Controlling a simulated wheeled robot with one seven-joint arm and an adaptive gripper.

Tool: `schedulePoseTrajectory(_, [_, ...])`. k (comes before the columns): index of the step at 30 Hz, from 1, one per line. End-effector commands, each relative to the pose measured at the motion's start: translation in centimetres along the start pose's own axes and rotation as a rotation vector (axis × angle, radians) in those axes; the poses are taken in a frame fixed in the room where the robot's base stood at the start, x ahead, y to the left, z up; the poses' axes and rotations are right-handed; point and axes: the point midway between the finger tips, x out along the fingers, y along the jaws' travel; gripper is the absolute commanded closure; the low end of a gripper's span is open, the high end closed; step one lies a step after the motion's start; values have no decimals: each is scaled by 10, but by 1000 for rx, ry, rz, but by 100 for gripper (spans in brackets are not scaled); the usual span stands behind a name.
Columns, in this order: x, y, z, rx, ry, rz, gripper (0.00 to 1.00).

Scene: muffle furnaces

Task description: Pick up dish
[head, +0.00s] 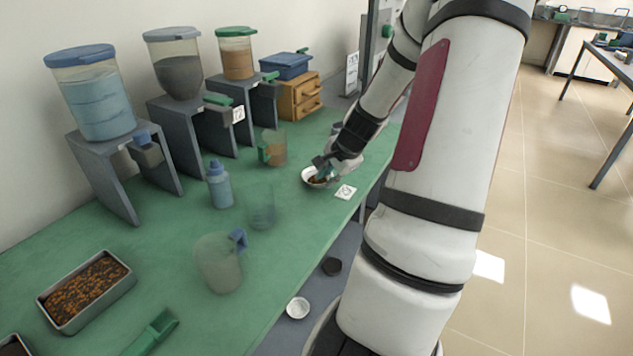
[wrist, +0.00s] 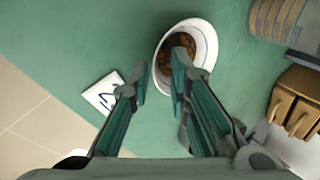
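The dish (head: 309,181) is a small white round bowl with brown pieces in it, on the green bench top near its right edge. It also shows in the wrist view (wrist: 211,43), at the top. My gripper (head: 326,165) is at the dish from above, with its fingers pointing down. In the wrist view my gripper (wrist: 160,72) has its two fingers apart with a gap between them. The right finger overlaps the bowl's inside, and the left finger is outside its left rim. Whether either finger touches the dish cannot be told.
A white marked card (head: 346,192) lies beside the dish. A jug with brown contents (head: 274,148), a blue bottle (head: 220,186) and clear jugs (head: 220,264) stand to the left. Dispensers (head: 92,100) and a wooden drawer box (head: 299,97) line the wall. A filled tray (head: 124,281) is in front.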

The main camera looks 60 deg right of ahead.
Motion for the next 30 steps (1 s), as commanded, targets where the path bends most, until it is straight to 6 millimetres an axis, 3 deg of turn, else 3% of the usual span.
schedulePoseTrajectory(3, [17, 0, 0, -2, -2, 0, 82])
schedulePoseTrajectory(10, [18, 0, 0, -1, 1, 0, 82])
schedulePoseTrajectory(11, [18, 0, 0, -1, 1, 0, 85])
schedulePoseTrajectory(13, [18, 0, 0, -1, 1, 0, 100])
schedulePoseTrajectory(30, [11, -4, -1, -2, 1, 0, 100])
